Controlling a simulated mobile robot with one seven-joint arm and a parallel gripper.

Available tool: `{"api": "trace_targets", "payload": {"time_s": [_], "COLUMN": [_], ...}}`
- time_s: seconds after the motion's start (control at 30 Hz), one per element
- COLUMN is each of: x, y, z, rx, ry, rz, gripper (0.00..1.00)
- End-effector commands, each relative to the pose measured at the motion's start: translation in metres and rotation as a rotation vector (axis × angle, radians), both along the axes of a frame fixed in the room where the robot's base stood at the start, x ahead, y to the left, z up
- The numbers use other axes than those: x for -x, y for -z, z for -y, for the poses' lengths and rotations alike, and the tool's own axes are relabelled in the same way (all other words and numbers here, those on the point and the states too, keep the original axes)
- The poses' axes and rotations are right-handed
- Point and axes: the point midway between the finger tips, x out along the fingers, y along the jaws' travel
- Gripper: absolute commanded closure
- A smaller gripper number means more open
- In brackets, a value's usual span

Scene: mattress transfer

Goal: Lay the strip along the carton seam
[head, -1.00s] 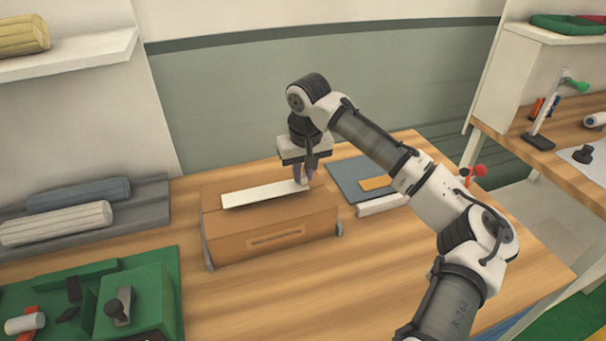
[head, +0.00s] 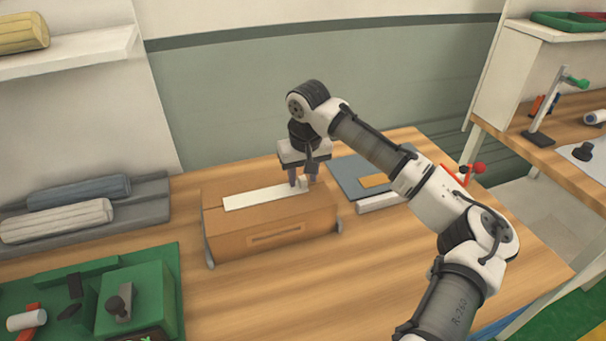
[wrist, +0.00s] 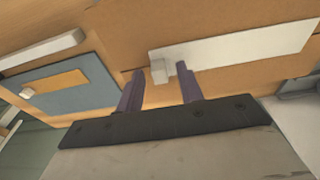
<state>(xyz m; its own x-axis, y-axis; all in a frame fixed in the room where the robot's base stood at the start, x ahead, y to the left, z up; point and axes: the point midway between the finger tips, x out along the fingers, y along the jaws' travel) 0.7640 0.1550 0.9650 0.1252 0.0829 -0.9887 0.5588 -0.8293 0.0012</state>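The brown carton (head: 270,223) stands on the wooden bench. The white strip (head: 250,198) lies lengthwise on the carton's top and covers most of the seam line; it also shows in the wrist view (wrist: 235,46). A small pale tab (wrist: 160,71) stands at the strip's end nearest my gripper. My gripper (head: 302,184) is low over the carton's right end. In the wrist view its two purple fingers (wrist: 160,70) are apart, one to each side of the tab, with gaps visible. The seam under the strip is hidden.
A blue-grey board with an orange piece (head: 374,181) and a white bar (head: 381,203) lie right of the carton. A grey tray with rolls (head: 140,213) is at left, a green tray (head: 165,265) at front left.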

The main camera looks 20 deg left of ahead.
Motion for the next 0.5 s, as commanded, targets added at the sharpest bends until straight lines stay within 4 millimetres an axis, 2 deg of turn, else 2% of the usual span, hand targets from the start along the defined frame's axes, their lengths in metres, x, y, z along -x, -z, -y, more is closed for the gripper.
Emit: {"api": "trace_targets", "payload": {"time_s": [0.17, 0.5], "x": [0.002, 0.011], "y": [-0.017, -0.088], "z": [0.001, 0.007], "rx": [-0.002, -0.002], "ry": [0.0, 0.0], "rz": [0.002, 0.002], "gripper": [0.63, 0.63]}}
